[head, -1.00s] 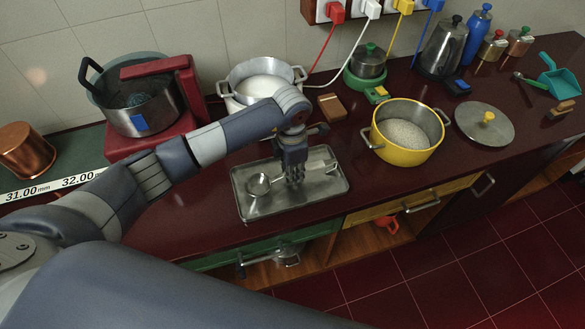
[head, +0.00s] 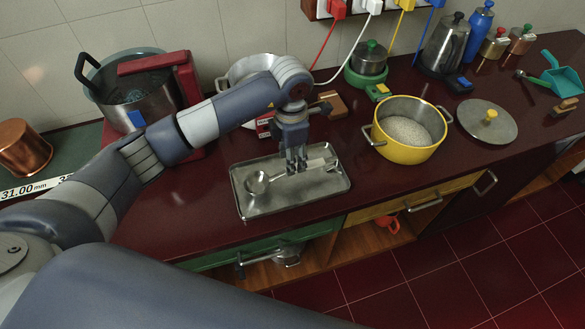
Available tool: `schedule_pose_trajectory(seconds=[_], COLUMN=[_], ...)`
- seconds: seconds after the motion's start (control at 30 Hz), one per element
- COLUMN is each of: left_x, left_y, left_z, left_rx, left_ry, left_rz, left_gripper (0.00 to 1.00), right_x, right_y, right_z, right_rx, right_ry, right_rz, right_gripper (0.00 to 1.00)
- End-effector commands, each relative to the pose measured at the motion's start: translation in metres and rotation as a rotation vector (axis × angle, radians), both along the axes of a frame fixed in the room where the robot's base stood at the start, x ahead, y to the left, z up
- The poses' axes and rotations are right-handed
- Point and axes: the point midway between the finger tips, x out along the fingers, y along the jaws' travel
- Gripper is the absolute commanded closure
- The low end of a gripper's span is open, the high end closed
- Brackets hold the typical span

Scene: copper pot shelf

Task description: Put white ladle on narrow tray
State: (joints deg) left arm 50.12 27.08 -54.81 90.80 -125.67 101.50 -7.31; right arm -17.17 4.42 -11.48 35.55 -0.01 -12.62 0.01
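The white ladle lies on the narrow tray (head: 245,207), a shallow rectangular metal tray on the dark red counter. Its round bowl (head: 257,183) is at the tray's left, and its pale handle (head: 322,164) runs right toward the back right edge. My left gripper (head: 298,172) points down just above the middle of the handle. Its fingers look spread and partly hide the handle. My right gripper is not in view.
A yellow pot (head: 408,133) and a lid (head: 486,121) are to the right. A pale pot (head: 240,72) stands behind my arm, and a large steel pot (head: 150,105) is at left. A wooden block (head: 333,104) lies behind the tray.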

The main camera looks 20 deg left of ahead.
Motion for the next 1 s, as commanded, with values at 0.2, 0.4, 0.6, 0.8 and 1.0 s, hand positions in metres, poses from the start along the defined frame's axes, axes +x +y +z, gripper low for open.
schedule_pose_trajectory(seconds=[0.2,0.4,0.6,0.8,1.0], left_x=[0.001,0.000,-0.001,-0.001,-0.001], left_y=[0.001,0.000,0.001,0.001,0.001], left_z=[0.042,0.064,0.068,0.068,0.068], left_rx=[0.001,-0.001,0.001,0.000,0.000], left_ry=[-0.004,-0.001,0.001,0.001,0.001], left_rz=[0.000,0.001,0.001,0.001,0.001], left_gripper=[0.63,0.63,0.63,0.63,0.63], right_x=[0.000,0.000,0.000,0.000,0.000], right_y=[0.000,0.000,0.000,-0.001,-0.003], right_z=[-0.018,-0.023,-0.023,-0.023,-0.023], right_rx=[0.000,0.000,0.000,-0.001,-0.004], right_ry=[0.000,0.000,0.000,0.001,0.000], right_rz=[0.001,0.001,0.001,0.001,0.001], right_gripper=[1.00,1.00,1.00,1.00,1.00])
